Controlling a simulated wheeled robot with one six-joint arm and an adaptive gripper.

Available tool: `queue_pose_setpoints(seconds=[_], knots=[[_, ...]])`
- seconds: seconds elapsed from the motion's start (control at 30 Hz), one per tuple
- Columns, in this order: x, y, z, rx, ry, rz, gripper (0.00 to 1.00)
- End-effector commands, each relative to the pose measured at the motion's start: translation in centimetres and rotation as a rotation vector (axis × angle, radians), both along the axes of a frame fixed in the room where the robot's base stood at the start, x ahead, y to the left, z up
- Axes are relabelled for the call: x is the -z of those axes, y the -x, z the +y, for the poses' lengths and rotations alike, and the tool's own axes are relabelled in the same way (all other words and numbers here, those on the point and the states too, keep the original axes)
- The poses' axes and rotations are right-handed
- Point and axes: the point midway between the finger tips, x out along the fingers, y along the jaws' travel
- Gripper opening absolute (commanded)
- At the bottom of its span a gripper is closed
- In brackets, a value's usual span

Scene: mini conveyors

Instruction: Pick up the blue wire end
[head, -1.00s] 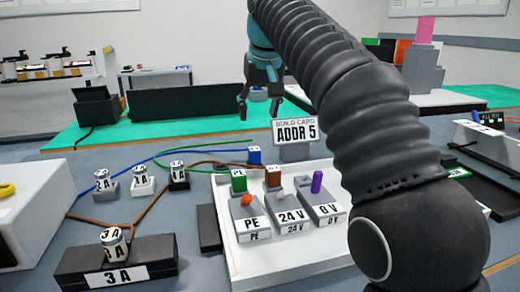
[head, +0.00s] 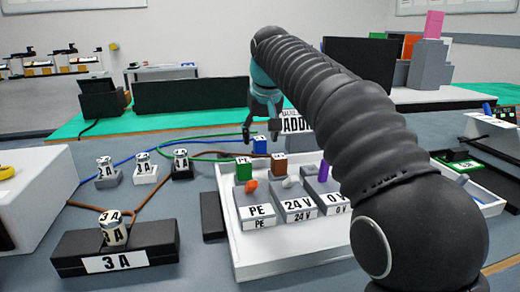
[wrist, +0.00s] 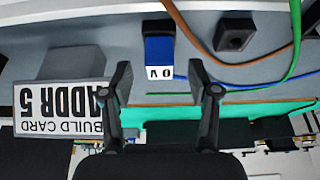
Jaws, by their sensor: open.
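The blue wire end (head: 260,145) is a small blue block at the back of the white tray in the head view. In the wrist view the blue wire end (wrist: 157,50) has a white "0 V" label, and a blue wire leads off to the right. My gripper (head: 262,133) hangs just above and behind it. In the wrist view my gripper (wrist: 160,82) is open, with one finger on each side of the block in the picture and a gap on both sides. It holds nothing; I cannot tell the exact depth between fingertips and block.
Green (head: 243,169) and brown (head: 279,165) wire ends stand close by on the white tray (head: 290,256), near the PE, 24 V and 0 V blocks. The build card "ADDR 5" (wrist: 62,110) stands beside my gripper. Green and brown wires (wrist: 262,60) run close to the blue one.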

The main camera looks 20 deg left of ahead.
Motion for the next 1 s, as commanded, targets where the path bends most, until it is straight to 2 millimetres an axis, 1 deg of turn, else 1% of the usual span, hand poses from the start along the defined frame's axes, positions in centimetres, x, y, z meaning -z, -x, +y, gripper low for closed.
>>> queue_pose_setpoints(seconds=[0.03,0.13,0.2,0.4,0.47,0.5,0.57,0.6,0.63,0.67,1.0], knots=[[1.1,-0.2,0.1,0.000,0.002,0.003,0.60],[2.0,-0.6,0.3,0.000,0.001,0.001,0.60],[2.3,-0.7,0.4,0.000,0.001,0.001,0.60],[2.3,-0.8,0.4,0.000,0.000,0.000,0.60],[2.3,-0.8,0.4,0.000,0.000,0.000,0.45],[2.3,-0.8,0.4,0.000,0.000,0.000,0.35],[2.3,-0.8,0.4,0.000,0.000,0.000,0.20],[2.3,-0.8,0.4,0.000,0.000,0.000,0.10],[2.3,-0.8,0.4,0.000,0.000,0.000,0.03],[2.3,-0.8,0.4,0.000,0.000,0.000,0.00],[2.1,-0.8,0.5,0.000,0.000,0.000,0.00]])
